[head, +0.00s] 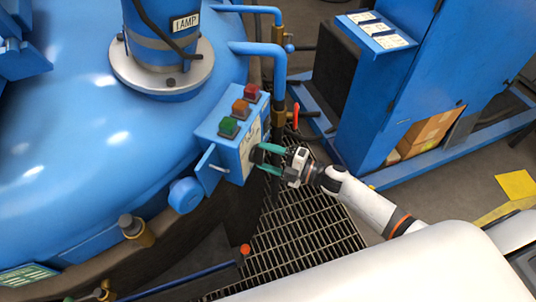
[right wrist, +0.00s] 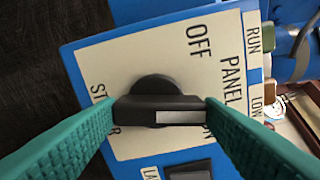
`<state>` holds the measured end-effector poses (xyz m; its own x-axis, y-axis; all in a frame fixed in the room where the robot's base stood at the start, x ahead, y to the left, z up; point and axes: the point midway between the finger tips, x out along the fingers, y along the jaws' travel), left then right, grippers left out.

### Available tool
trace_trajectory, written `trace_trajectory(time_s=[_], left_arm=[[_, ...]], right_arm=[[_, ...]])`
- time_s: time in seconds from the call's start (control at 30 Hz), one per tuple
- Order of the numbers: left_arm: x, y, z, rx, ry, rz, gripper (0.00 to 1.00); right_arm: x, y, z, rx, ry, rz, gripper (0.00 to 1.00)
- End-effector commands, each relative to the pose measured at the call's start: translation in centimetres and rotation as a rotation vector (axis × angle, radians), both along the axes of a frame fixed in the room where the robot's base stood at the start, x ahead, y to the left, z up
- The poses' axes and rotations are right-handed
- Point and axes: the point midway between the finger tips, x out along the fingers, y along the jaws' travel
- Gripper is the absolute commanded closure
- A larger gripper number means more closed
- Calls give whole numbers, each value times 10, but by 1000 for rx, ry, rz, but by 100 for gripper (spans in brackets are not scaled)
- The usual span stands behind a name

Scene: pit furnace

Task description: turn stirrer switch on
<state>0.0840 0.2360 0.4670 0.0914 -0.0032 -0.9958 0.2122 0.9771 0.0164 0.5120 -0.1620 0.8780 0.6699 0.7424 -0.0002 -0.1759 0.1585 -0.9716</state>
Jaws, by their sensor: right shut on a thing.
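The stirrer switch is a black rotary knob (right wrist: 135,108) with a white mark, on a cream label plate (right wrist: 110,62). In the right wrist view its grip bar lies level, the white mark toward the right finger. "OFF" reads above it; a letter of another label shows by the right finger, mostly hidden. "ST" and "R" show at the left, the middle covered. My right gripper (right wrist: 160,112) has its green fingers shut on the knob's bar. In the head view the right gripper (head: 261,158) reaches the blue control box (head: 209,137) from the right. My left gripper is out of view.
Green, amber and red buttons (head: 241,108) top the box. A black rocker (right wrist: 188,170) sits below the knob in the wrist view. A blue pipe with a red-handled valve (head: 295,113) stands just behind the gripper. The large blue furnace cover (head: 70,110) fills the left.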

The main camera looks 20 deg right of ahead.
Motion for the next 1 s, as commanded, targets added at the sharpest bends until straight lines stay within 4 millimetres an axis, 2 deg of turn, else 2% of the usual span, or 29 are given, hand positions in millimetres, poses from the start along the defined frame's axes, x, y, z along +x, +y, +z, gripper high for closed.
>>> trace_trajectory(time_s=[0.5, 1.0], left_arm=[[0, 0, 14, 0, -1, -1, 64], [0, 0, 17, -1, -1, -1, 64]], right_arm=[[1, -2, -1, 278, 313, -1, 62], [1, -2, -2, 374, 418, -2, 62]])
